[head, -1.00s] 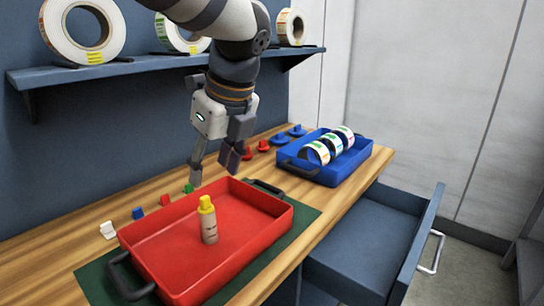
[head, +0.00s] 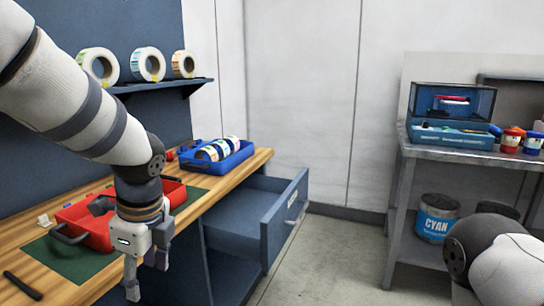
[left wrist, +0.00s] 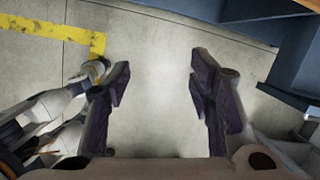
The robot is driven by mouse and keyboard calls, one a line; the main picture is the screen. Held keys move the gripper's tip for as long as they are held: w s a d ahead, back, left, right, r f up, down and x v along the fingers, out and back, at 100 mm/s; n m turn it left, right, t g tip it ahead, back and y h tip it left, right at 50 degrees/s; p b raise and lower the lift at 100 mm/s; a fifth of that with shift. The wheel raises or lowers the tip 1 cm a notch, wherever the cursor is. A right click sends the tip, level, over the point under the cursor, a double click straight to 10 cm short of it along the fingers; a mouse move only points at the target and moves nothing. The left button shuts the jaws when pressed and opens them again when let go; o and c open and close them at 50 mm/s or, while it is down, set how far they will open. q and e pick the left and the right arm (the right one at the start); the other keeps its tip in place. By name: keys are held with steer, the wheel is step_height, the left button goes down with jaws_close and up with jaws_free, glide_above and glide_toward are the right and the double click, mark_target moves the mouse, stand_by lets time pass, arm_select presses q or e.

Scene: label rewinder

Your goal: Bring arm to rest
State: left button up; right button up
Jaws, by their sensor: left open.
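My left gripper (head: 148,277) is open and empty, pointing down in front of the workbench edge. In the left wrist view its two dark fingers (left wrist: 160,95) stand wide apart above bare floor. My left arm (head: 75,105) reaches in from the left and covers part of the red tray (head: 98,239) on the bench. The yellow-capped bottle does not show now. Part of my right arm (head: 490,255) shows at the lower right; its gripper is out of view.
The workbench (head: 40,285) holds a blue tray (head: 232,163) with label rolls. An open drawer (head: 283,222) juts out below it. A metal table (head: 455,153) with a blue toolbox (head: 452,133) stands at the right, a cyan can (head: 437,218) beneath. The floor (head: 335,255) between is clear.

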arm_select(q)
steer(key=s+f+n+g+h, duration=0.1)
steer(key=s+f+n, duration=0.15)
steer(key=f, duration=0.65)
steer(key=s+f+n+g+h, duration=0.1)
steer(key=s+f+n, duration=0.15)
steer(key=f, duration=0.55)
steer(key=s+f+n, duration=0.4)
steer(key=s+n, duration=0.1)
steer(key=s, duration=0.3)
steer(key=s+a+f+n, duration=0.1)
steer(key=s+f+n, duration=0.3)
steer(key=s, duration=0.5)
steer(key=s+a+f+n, duration=0.1)
steer(key=s+f+n, duration=0.3)
steer(key=s+n, duration=0.2)
steer(key=s, duration=0.2)
steer(key=shift+s+g, duration=0.4)
arm_select(e)
steer(key=shift+w+a, duration=0.55)
steer(key=shift+w, duration=0.35)
arm_select(q)
steer(key=shift+a+f, duration=0.1)
